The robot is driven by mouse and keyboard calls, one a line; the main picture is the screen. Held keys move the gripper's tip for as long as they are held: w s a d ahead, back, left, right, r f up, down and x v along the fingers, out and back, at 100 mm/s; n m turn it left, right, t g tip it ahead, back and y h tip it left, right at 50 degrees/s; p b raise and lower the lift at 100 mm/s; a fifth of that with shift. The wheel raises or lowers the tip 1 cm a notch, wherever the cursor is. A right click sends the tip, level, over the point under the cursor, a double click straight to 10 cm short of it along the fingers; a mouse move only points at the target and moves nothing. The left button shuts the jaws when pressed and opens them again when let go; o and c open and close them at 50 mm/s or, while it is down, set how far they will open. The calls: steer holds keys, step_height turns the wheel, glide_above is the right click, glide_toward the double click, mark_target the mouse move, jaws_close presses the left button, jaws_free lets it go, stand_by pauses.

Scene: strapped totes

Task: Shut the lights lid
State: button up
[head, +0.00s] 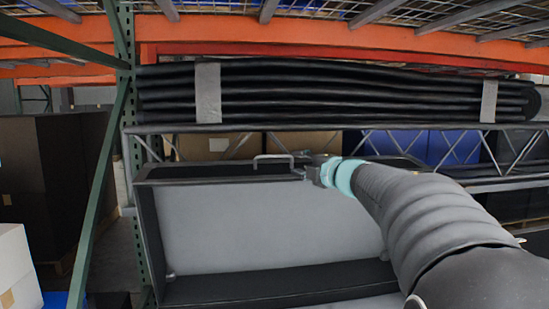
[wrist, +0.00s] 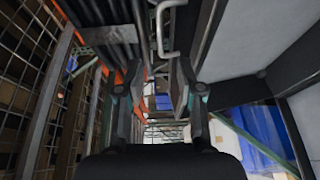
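A lid (head: 265,225) with a grey inner face and a black rim stands raised and open, facing me in the head view. No label reading "lights" shows. A pale metal handle (head: 272,158) sits at its top edge. Below the lid is the dark tote (head: 270,285), only partly in view. My gripper (head: 306,171) is at the lid's top edge, just right of the handle. In the wrist view my gripper (wrist: 151,78) has its two fingers apart with nothing between them. The handle (wrist: 163,30) lies ahead of the fingertips, and I see no contact.
A black rolled bundle (head: 340,92) with grey straps lies behind and above the lid, under an orange beam (head: 330,52). A green rack post (head: 130,120) stands at left. A white box (head: 15,265) is at lower left. Blue bins (head: 410,146) stand behind.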

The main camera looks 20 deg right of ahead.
mark_target(276, 157)
steer(key=p+x, duration=0.1)
steer(key=x, duration=1.1)
steer(key=shift+w+a, duration=0.1)
steer(key=shift+w, duration=0.2)
jaws_close()
steer(key=shift+f, duration=0.1)
